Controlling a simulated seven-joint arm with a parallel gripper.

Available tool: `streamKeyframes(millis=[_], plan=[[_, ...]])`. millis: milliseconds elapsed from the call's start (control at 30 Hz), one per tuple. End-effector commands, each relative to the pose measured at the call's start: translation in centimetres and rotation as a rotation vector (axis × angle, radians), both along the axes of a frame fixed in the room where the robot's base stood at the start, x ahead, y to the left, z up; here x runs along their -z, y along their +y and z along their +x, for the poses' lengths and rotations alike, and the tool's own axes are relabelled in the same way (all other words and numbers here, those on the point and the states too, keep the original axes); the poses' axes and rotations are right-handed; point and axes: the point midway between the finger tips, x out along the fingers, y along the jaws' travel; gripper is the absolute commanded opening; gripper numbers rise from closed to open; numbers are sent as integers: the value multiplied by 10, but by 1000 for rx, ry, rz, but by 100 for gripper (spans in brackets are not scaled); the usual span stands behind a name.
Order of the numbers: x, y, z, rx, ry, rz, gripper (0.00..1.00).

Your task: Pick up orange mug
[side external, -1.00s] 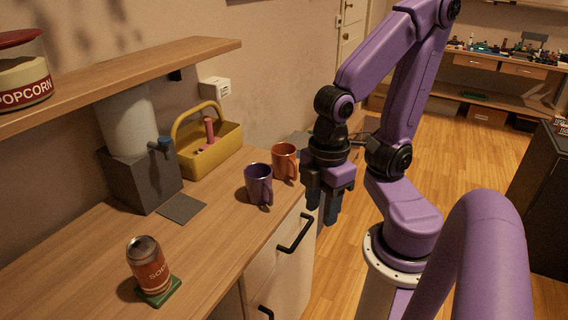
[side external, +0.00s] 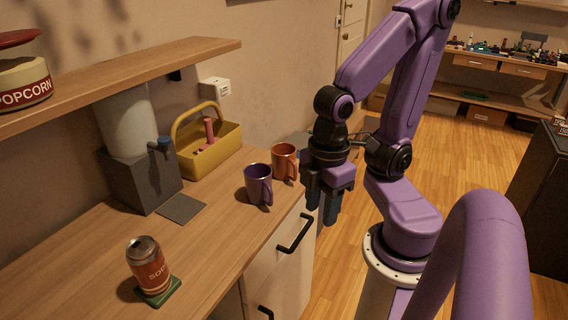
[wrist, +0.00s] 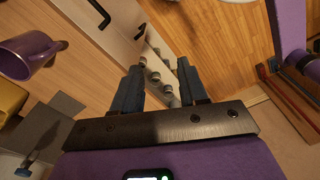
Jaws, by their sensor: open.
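The orange mug (side external: 283,161) stands upright on the wooden counter, near its right edge, with its handle toward the right. The purple mug (side external: 258,184) stands just in front and to the left of it. In the wrist view the purple mug (wrist: 28,54) shows at the upper left, and I cannot make out the orange mug there. My gripper (side external: 322,206) points down, to the right of the orange mug and apart from it, beyond the counter edge. In the wrist view my gripper (wrist: 160,84) is open, with nothing between its fingers.
A yellow caddy (side external: 208,150) stands behind the mugs. A grey dispenser (side external: 141,178) is at left, and a soda can (side external: 148,265) sits on a green coaster (side external: 160,292) in front. A shelf (side external: 120,78) overhangs the counter. The drawer handle (side external: 295,234) sticks out below the edge.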

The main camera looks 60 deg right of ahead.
Motion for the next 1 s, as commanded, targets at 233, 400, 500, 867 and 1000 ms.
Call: streamKeyframes(millis=[233, 400, 500, 867, 1000], plan=[[0, 0, 0, 0, 0, 0, 100], [0, 0, 0, 0, 0, 0, 100], [-5, 1, 0, 0, -1, 3, 100], [-49, 1, 13, 36, -27, 9, 100], [-47, 1, 38, 99, -82, 25, 100]])
